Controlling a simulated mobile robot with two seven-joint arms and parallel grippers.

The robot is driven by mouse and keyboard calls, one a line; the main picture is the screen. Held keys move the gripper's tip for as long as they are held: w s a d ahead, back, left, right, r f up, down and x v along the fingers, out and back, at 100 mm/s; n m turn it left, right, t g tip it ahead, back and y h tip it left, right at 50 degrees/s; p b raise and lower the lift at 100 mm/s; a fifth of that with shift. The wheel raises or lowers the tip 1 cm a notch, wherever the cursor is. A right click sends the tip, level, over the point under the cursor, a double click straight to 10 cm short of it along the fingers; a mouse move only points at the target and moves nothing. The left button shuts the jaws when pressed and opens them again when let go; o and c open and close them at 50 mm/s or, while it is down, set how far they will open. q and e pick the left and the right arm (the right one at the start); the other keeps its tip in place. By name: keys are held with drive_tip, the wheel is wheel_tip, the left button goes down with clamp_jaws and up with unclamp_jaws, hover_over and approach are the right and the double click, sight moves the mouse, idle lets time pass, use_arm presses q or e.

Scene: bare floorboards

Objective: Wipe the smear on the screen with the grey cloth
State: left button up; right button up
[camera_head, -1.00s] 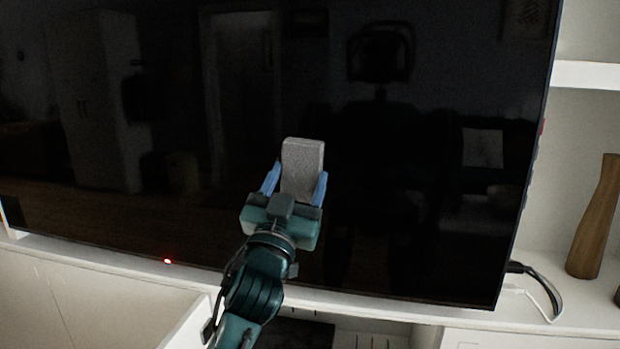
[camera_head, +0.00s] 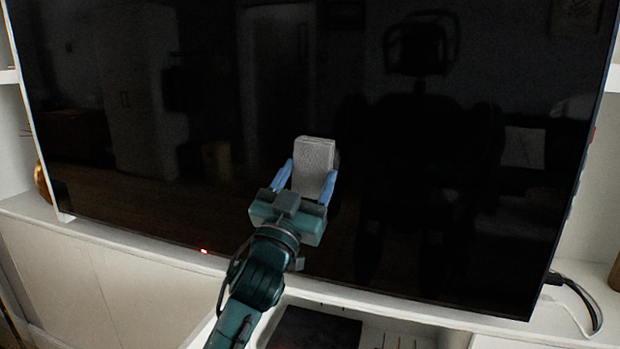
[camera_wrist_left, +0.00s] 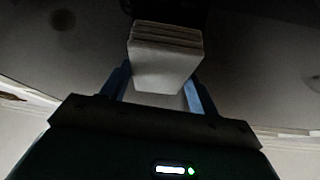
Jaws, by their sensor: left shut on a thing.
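The screen (camera_head: 450,200) is a large, dark, glossy panel filling most of the head view. My left gripper (camera_head: 308,176) is in front of its lower middle, with blue fingers shut on the grey cloth (camera_head: 315,160). The cloth is a folded, light grey block standing up from the fingers. It also shows in the left wrist view (camera_wrist_left: 165,62), with its folded layers at the top. I cannot tell whether the cloth touches the screen. I cannot make out the smear for certain; a faint dark round spot shows at upper left in the wrist view. My right gripper is out of view.
A white cabinet (camera_head: 95,285) runs below the screen, with an open compartment holding a dark item (camera_head: 315,328) under my left arm. A black cable (camera_head: 580,290) hangs at the screen's lower right. A coppery object (camera_head: 42,180) stands at the left edge. Reflections cover the screen.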

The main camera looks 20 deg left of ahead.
use_arm(q)
drive_tip(key=shift+s+a+p, duration=0.15)
drive_tip(key=shift+s+p, duration=0.4)
drive_tip(key=shift+s, duration=2.45)
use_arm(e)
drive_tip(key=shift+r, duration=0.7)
use_arm(q)
drive_tip(key=s, duration=0.3)
drive_tip(key=shift+a+p, duration=0.15)
drive_tip(key=shift+p, duration=0.2)
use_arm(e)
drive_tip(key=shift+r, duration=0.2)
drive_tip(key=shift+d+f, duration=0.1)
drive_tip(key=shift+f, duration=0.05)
use_arm(q)
drive_tip(key=w, duration=0.3)
drive_tip(key=w+r+p, duration=0.1)
drive_tip(key=w, duration=0.2)
drive_tip(key=shift+d+r, duration=0.2)
drive_tip(key=shift+w+r, duration=0.1)
drive_tip(key=shift+w, duration=0.4)
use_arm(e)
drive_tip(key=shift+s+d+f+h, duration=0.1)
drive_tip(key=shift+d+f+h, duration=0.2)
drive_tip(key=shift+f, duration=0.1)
